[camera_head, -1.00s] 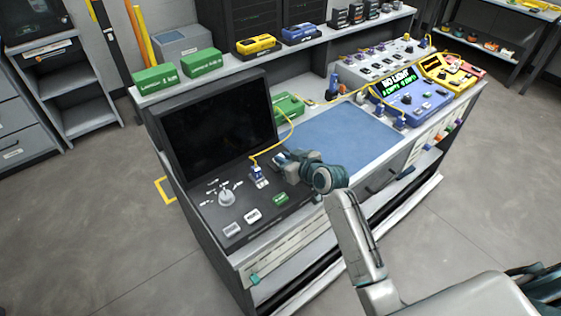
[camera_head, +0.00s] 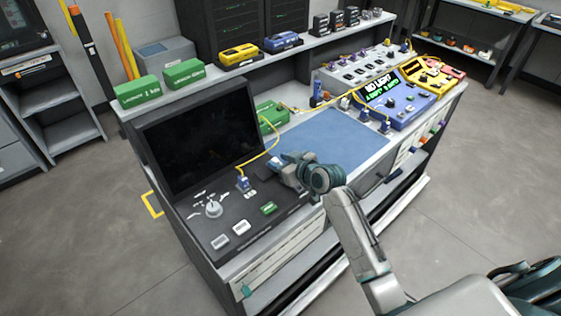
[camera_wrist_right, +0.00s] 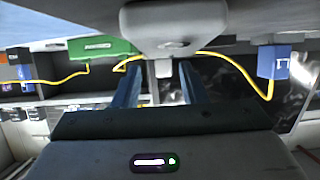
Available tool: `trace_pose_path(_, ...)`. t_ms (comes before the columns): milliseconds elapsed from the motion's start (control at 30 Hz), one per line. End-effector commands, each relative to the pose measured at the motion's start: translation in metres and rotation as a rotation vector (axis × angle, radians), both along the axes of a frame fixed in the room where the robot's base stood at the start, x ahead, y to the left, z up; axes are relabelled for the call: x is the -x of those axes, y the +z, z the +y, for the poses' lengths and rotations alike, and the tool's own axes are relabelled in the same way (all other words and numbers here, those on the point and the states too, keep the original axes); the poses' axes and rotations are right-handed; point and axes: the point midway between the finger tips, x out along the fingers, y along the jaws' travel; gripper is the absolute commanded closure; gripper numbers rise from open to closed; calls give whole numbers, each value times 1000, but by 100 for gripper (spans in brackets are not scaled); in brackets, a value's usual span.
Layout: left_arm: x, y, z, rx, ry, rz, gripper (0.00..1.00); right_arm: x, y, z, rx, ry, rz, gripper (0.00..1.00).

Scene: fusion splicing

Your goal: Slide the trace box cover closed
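A dark console (camera_head: 190,232) with a large black screen (camera_head: 205,135) stands at the near left of the bench in the head view. I cannot tell for sure which part is the trace box cover; a small dark block (camera_head: 263,170) lies at my right fingertips. My right gripper (camera_head: 276,162) is low over the console's right end, beside the blue mat. In the right wrist view my right gripper (camera_wrist_right: 159,72) shows two blue fingers apart, with a small pale piece in line between them. Whether they touch it is unclear. My left gripper is out of view.
A blue connector (camera_head: 243,183) with a yellow fibre stands on the console, left of my right gripper. A green box (camera_head: 272,115) sits behind. The blue mat (camera_head: 325,138) is mostly clear. A blue instrument (camera_head: 400,98) reading "NO LIGHT" stands further right.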

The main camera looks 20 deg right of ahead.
Motion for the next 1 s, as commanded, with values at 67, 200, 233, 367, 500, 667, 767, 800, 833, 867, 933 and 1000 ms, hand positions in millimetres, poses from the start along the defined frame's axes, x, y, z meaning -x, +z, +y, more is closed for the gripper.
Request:
trace_pose_path(67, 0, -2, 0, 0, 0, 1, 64, 6, 1, -3, 2, 0, 0, 62)
trace_pose_path(200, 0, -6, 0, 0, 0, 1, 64, 26, 8, -10, 4, 1, 0, 62)
trace_pose_path(233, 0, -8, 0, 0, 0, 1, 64, 31, 10, -13, 6, 0, 0, 62)
trace_pose_path(367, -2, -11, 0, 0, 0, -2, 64, 55, 21, -22, 7, 1, -1, 62)
trace_pose_path(500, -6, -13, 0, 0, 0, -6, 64, 76, 31, -30, 6, 0, 0, 62)
trace_pose_path(667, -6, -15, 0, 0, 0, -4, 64, 89, 37, -34, 2, 0, 0, 62)
trace_pose_path(767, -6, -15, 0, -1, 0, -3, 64, 91, 39, -35, 2, -1, 0, 62)
trace_pose_path(800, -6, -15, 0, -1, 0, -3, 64, 92, 40, -35, 0, 0, 0, 62)
trace_pose_path(833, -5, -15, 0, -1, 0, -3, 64, 92, 40, -35, 0, 0, 0, 62)
trace_pose_path(867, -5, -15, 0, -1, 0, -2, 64, 92, 40, -35, 0, 0, 0, 62)
trace_pose_path(933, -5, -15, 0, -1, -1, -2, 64, 92, 40, -35, -1, 0, 0, 62)
trace_pose_path(1000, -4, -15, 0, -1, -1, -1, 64, 92, 40, -35, -1, -1, 0, 62)
